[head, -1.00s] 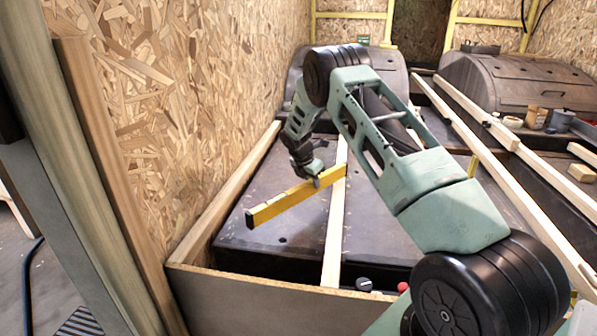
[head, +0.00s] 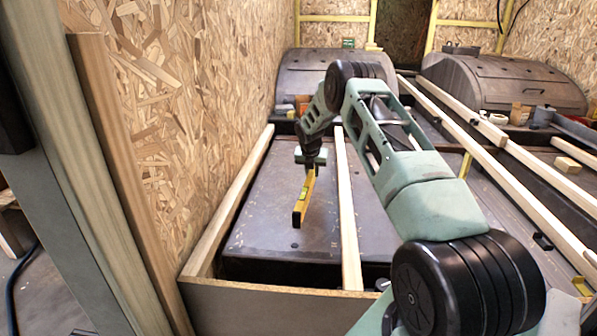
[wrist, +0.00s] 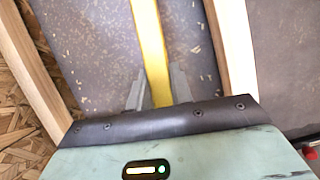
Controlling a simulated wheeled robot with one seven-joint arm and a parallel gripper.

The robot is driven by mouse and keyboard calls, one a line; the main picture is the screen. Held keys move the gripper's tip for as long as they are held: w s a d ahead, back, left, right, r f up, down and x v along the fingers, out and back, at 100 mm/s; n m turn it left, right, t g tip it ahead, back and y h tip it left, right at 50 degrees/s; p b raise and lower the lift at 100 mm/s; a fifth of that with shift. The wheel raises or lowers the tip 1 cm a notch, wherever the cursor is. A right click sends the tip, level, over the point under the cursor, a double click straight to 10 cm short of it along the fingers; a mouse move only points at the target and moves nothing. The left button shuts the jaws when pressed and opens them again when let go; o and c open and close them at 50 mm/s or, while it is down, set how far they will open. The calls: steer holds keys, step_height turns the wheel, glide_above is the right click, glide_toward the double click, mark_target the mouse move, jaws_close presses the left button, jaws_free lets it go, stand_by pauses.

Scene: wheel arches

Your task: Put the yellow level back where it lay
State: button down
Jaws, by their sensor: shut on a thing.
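The yellow level (head: 299,211) is held in my gripper (head: 308,166) over the dark floor panel, between two pale wooden battens. In the head view its near end points toward the camera. In the wrist view the level (wrist: 150,45) runs up the picture from between the two fingers of my gripper (wrist: 157,90), which are shut on it. It lies roughly in line with the battens. I cannot tell whether the level touches the panel or hangs just above it.
A left batten (head: 232,200) runs along the chipboard wall (head: 180,120). A middle batten (head: 346,215) lies right of the level. Two rounded wheel arches stand behind, one at left (head: 325,75) and one at right (head: 500,82).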

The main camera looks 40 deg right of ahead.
steer(key=shift+w, duration=0.25)
steer(key=shift+w+a+f, duration=0.1)
steer(key=shift+a+f, duration=0.05)
steer(key=shift+f, duration=0.1)
step_height(320, 180, down, 9)
steer(key=b, duration=0.8)
steer(key=shift+r+b, duration=0.2)
steer(key=shift+b, duration=0.2)
steer(key=shift+p, duration=0.45)
steer(key=shift+f, duration=0.25)
steer(key=c, duration=1.2)
jaws_free()
steer(key=shift+o, duration=0.2)
steer(key=shift+f, duration=0.1)
